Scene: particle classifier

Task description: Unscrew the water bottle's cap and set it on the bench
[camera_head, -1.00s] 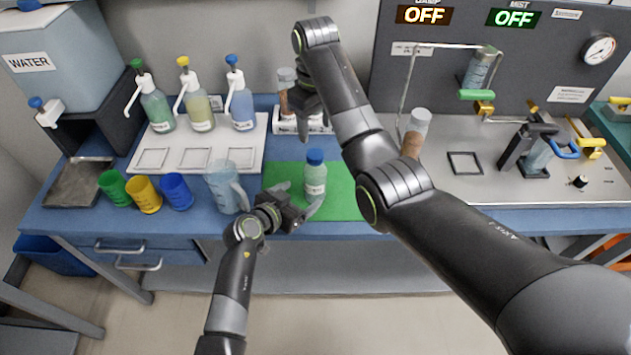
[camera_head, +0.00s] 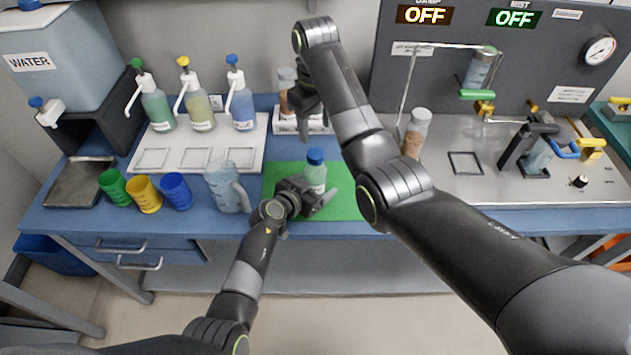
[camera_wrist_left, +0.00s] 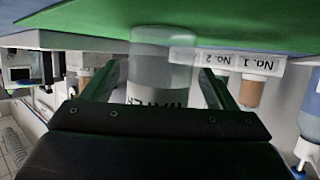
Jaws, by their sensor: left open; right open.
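The water bottle (camera_head: 315,176) stands upright on the green mat (camera_head: 346,201), its blue cap (camera_head: 315,157) on top. My left gripper (camera_head: 318,192) is low at the bottle's front, open, one finger on each side of its body. In the left wrist view, the bottle (camera_wrist_left: 163,75) appears upside down between the two spread fingers; contact with the fingers cannot be made out, and the cap is not in that view.
A clear jug (camera_head: 226,188) and green, yellow and blue cups stand left of the mat. A white rack (camera_head: 287,126) with brown-filled tubes is behind it. My right arm crosses over the bench just right of the bottle. Bare mat shows behind and right of the bottle.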

